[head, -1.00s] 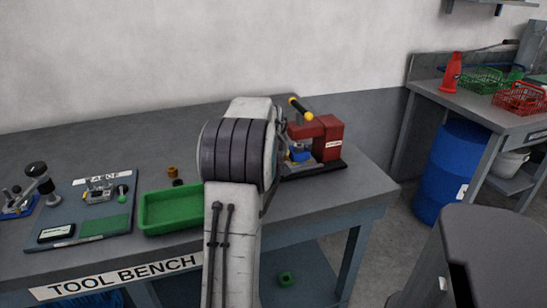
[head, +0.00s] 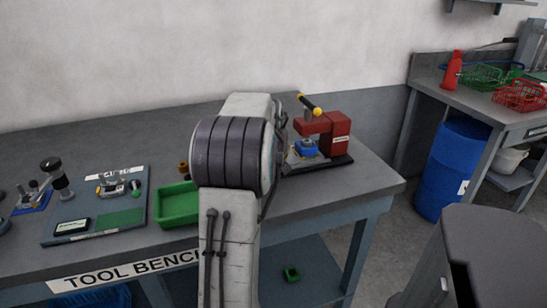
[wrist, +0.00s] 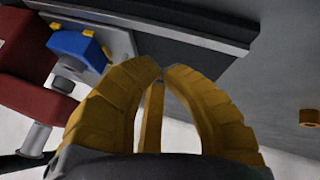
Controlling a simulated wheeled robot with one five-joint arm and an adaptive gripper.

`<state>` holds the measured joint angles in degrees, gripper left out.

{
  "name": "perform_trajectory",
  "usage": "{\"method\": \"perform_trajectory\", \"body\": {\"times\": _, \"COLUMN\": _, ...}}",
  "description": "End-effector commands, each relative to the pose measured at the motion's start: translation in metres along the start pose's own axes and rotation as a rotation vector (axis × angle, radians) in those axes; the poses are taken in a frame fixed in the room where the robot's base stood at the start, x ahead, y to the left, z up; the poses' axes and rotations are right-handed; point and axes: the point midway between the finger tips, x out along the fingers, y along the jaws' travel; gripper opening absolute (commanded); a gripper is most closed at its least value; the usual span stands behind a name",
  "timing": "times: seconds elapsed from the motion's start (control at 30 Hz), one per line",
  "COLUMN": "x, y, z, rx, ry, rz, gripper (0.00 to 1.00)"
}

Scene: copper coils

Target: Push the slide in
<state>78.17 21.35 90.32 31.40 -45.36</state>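A red press (head: 338,132) with a yellow-ended lever (head: 309,104) stands on a dark base at the bench's right end. A blue block (head: 306,148) sits under its head on a grey metal plate, which looks like the slide; my arm partly hides it. In the wrist view the blue block (wrist: 78,46) lies at upper left beside the grey plate (wrist: 119,40) and red body (wrist: 30,45). My gripper (wrist: 161,72) has its yellow fingertips together with nothing seen between them. They overlap the plate's edge and dark base in view; contact cannot be told.
The bench (head: 130,262) also carries a green tray (head: 178,203) and a tool board (head: 95,222) on the left. A grey stool-like object (head: 495,235) stands at front right. A blue barrel (head: 450,170) is under the side table with red and green baskets.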

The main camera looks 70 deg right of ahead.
Motion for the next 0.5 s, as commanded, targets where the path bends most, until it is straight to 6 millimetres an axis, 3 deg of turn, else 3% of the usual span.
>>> {"method": "perform_trajectory", "body": {"times": 0.3, "x": -0.049, "y": 0.001, "z": -0.001, "rx": -0.001, "ry": 0.002, "rz": 0.002, "gripper": 0.0}}
{"method": "perform_trajectory", "body": {"times": 0.5, "x": -0.067, "y": 0.0, "z": 0.0, "rx": -0.001, "ry": 0.001, "rz": 0.001, "gripper": 0.0}}
